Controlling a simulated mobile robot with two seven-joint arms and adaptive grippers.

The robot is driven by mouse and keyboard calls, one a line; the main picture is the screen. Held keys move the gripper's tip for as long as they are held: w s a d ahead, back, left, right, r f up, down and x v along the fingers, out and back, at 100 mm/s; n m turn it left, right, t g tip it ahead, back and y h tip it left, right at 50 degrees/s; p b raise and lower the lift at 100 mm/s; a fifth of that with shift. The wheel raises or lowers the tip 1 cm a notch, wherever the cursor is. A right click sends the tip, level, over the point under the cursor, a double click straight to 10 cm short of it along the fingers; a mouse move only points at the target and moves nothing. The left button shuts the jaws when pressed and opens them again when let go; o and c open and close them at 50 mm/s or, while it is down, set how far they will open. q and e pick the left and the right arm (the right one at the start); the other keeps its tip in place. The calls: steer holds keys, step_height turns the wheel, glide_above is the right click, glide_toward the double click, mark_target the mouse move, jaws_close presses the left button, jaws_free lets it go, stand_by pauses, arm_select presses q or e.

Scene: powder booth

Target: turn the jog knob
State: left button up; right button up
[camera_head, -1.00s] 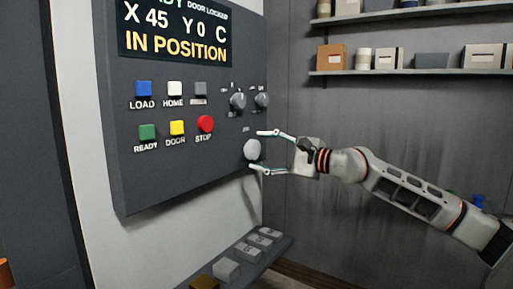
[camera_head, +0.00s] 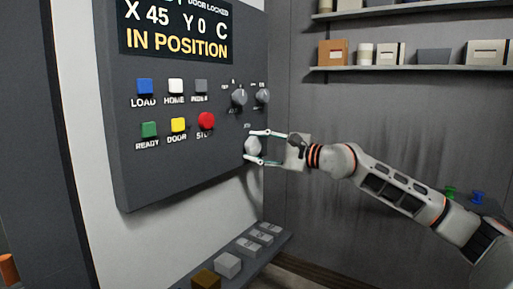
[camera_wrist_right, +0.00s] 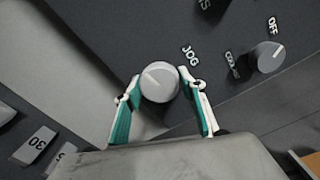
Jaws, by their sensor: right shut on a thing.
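The jog knob (camera_head: 252,146) is a round light-grey knob at the lower right of the dark control panel (camera_head: 150,185). In the right wrist view the knob (camera_wrist_right: 159,82) has a pale pointer line on its face and the label JOG beside it. My right gripper (camera_head: 258,146) has come in from the right and is shut on the knob, one finger above and one below. In the right wrist view its fingers (camera_wrist_right: 160,92) sit on either side of the knob. My left gripper is not in view.
Two smaller selector knobs (camera_head: 239,97) (camera_head: 263,96) sit above the jog knob. Coloured buttons, including a red stop button (camera_head: 206,120), are to the left. A ledge with several blocks (camera_head: 228,265) is below. Shelves (camera_head: 420,69) hang at the back right.

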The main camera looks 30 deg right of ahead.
steer(key=shift+f+m+b, duration=0.1)
steer(key=shift+m+b, duration=0.35)
steer(key=shift+m, duration=1.45)
steer(key=m, duration=0.2)
steer(key=shift+m, duration=0.9)
steer(key=o, duration=1.1)
steer(key=shift+o, duration=0.2)
